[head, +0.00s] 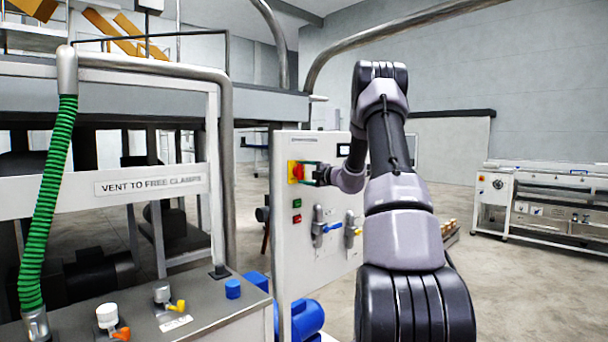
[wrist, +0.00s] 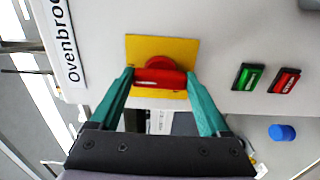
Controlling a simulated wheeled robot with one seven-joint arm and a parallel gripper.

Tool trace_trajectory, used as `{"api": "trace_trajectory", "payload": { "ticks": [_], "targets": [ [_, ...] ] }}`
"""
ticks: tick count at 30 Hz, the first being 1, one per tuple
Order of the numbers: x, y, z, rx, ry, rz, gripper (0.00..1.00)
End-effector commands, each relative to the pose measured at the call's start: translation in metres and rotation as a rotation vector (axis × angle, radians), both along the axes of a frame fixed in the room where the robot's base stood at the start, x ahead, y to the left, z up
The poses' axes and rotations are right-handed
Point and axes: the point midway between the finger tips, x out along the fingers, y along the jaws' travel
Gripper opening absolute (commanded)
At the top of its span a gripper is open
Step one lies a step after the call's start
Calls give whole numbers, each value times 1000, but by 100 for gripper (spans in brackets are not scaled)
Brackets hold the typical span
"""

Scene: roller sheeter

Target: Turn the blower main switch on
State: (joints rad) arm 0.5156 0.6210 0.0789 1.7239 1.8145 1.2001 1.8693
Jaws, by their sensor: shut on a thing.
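The main switch is a red rotary handle (wrist: 160,78) on a yellow square plate (wrist: 175,46). In the head view the handle (head: 298,172) and plate (head: 291,179) are at the upper left of the white control panel (head: 300,255). My gripper (wrist: 160,75) has its teal fingers shut on the red handle, one at each end of its bar. The bar lies level across the wrist view. In the head view my gripper (head: 312,173) reaches the panel from the right and partly covers the switch.
Below the switch are a green button (head: 297,203) and a red button (head: 297,218), then valves with a blue lever (head: 332,228) and a yellow lever (head: 354,232). A green hose (head: 48,200) and steel frame stand left. Open floor lies to the right.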

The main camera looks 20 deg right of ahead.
Motion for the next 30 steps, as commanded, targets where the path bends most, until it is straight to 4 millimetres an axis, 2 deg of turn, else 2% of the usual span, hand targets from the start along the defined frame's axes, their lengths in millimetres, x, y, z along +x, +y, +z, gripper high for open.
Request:
{"api": "trace_trajectory", "payload": {
  "ticks": [5,6,7,17,20,30],
  "targets": [
    [0,-1,-1,3,2,-2,24],
    [0,-1,-1,3,2,-2,88],
    [0,-1,-1,2,2,-2,99],
    [-4,-2,0,2,1,-2,100],
    [-16,-7,0,1,3,-4,100],
    [-79,-30,-1,2,2,-4,100]
  ]
}}
